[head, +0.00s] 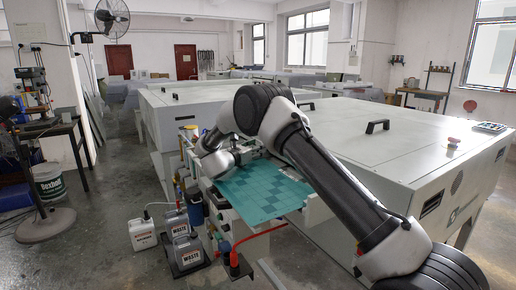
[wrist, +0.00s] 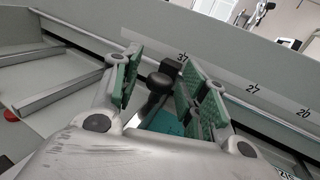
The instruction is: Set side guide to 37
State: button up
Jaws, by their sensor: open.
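In the wrist view, my gripper (wrist: 160,88) is open, with its green-padded fingers on either side of a black knob (wrist: 159,80). I cannot tell whether the pads touch it. The knob sits on a dark stem that appears to belong to the side guide, whose body is mostly hidden by my gripper.
A teal plate (head: 258,194) lies on the feed table in front of the large white processor (head: 400,125). Waste jugs (head: 187,250) and a red hose (head: 262,236) are on the floor side. A metal rail (wrist: 65,92) shows left in the wrist view.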

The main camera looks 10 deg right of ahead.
jog(key=v, duration=1.1)
jog(key=d+r+n+t+y, duration=0.25)
jog(key=r+n+y, duration=0.35)
jog(key=r+n, duration=0.4)
jog(key=d+r+n+t+y, duration=0.25)
jog(key=r+n+y, duration=0.35)
jog(key=r+n, duration=0.4)
jog(key=s+d+r+n+g+y, duration=0.2)
jog(key=s+n, duration=0.4)
jog(key=s+d+r+n+g+y, duration=0.1)
jog(key=s+d+n+y, duration=0.15)
jog(key=s+n, duration=0.35)
jog(key=s+d+f+n+g+h, duration=0.1)
jog(key=s+d+f+n+g, duration=0.2)
jog(key=s, duration=0.9)
jog(key=s+d+f+n+g, duration=0.3)
jog(key=s+d+n, duration=0.3)
jog(key=s, duration=0.6)
jog(key=s+d+f+n+g+h, duration=0.1)
jog(key=s+d+f+n+g, duration=0.2)
jog(key=s, duration=1)
notch_tip(320, 180, down, 3)
jog(key=shift+d+r+n+h, duration=0.1)
jog(key=shift+d+n+h, duration=0.25)
jog(key=shift+d+n, duration=0.5)
